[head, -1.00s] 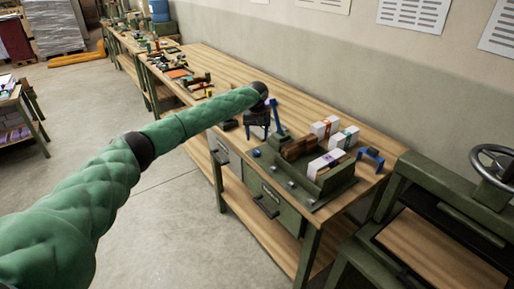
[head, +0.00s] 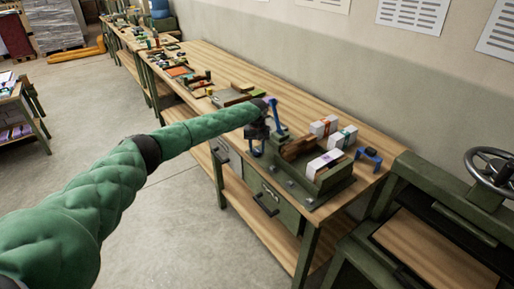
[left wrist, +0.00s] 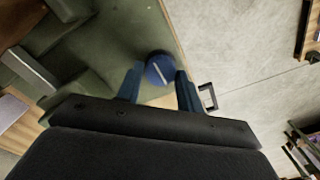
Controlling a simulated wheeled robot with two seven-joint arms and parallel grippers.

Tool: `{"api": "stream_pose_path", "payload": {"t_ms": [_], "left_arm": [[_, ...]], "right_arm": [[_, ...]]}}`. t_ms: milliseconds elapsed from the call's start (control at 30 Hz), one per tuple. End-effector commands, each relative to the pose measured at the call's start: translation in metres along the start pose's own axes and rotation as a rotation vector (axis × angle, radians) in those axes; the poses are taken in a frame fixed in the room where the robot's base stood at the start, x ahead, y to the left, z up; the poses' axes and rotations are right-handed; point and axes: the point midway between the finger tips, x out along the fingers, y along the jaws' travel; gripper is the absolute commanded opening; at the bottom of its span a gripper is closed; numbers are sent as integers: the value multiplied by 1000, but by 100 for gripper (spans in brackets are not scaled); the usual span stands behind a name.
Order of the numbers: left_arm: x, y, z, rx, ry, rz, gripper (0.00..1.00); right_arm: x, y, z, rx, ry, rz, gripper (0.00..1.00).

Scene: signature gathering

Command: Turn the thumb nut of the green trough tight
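The green trough (head: 331,184) stands on the near end of the wooden bench, with white paper bundles and brown blocks in it. In the left wrist view a round blue thumb nut (left wrist: 160,69) with a white line across its face sits at the trough's edge. My left gripper (left wrist: 158,76) is open, with one blue finger on each side of the nut. A small gap shows on the left; I cannot tell whether the right finger touches. In the head view my left gripper (head: 257,149) is at the trough's left front. My right gripper is not in view.
A blue bracket (head: 368,155) stands right of the trough. A blue upright lever (head: 276,114) is just behind my gripper. A green machine with a handwheel (head: 492,170) stands at the right.

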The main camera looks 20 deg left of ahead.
Motion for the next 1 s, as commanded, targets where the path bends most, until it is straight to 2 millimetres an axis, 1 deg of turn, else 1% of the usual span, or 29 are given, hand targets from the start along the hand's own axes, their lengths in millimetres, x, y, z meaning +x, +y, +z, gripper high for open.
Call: {"api": "stream_pose_path", "payload": {"t_ms": [33,100,133,367,567,667,900,1000], "left_arm": [[0,0,0,0,0,0,26],[0,0,0,0,0,0,13],[0,0,0,0,0,0,11],[0,0,0,16,0,0,11],[1,0,0,93,-1,1,11],[1,0,0,159,-1,2,11],[2,1,0,372,-1,2,11],[2,1,1,467,-1,2,11]], "right_arm": [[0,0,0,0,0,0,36],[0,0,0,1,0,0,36],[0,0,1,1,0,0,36],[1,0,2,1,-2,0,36],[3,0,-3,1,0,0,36],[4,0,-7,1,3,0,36],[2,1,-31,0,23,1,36],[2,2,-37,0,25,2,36]]}}
